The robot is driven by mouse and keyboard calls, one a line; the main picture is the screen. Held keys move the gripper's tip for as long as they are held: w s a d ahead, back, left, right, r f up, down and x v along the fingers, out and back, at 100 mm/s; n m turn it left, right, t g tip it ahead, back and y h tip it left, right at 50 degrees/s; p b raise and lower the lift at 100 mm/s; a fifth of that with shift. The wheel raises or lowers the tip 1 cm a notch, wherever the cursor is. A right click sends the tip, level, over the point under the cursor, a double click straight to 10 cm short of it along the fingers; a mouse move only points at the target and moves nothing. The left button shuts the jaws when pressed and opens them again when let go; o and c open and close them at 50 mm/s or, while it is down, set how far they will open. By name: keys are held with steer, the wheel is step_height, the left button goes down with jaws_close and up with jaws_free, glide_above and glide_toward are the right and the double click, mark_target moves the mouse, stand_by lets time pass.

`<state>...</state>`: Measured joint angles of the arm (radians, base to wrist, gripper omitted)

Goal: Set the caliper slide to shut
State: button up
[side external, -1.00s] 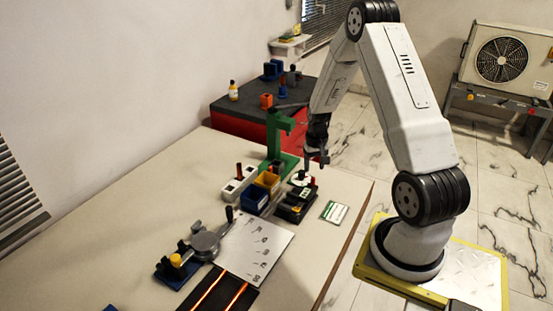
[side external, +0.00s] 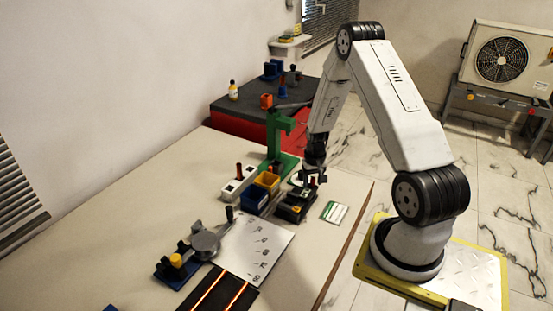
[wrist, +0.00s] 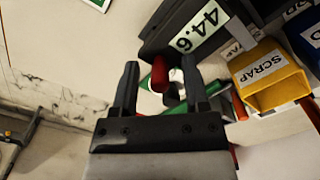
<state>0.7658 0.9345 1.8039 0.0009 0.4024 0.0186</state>
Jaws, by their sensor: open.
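The caliper gauge is a dark block (wrist: 170,25) with a white display reading 44.6 (wrist: 196,30) in the wrist view. It also shows in the side view (side external: 293,209), at the table's right side. A red knob (wrist: 159,74), which looks like the slide's handle, stands out from it. My gripper (wrist: 160,72) is open, with one finger on each side of the red knob and gaps visible. In the side view my gripper (side external: 312,180) is low over the gauge and hides part of it. Whether a finger touches the knob I cannot tell.
A yellow SCRAP bin (wrist: 268,75) and a blue bin (side external: 256,199) stand close beside the gauge. A green stand (side external: 273,145) rises behind them. A white-and-green card (side external: 335,212) lies right of the gauge, near the table edge.

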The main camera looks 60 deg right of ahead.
jaws_close()
stand_by(1.3)
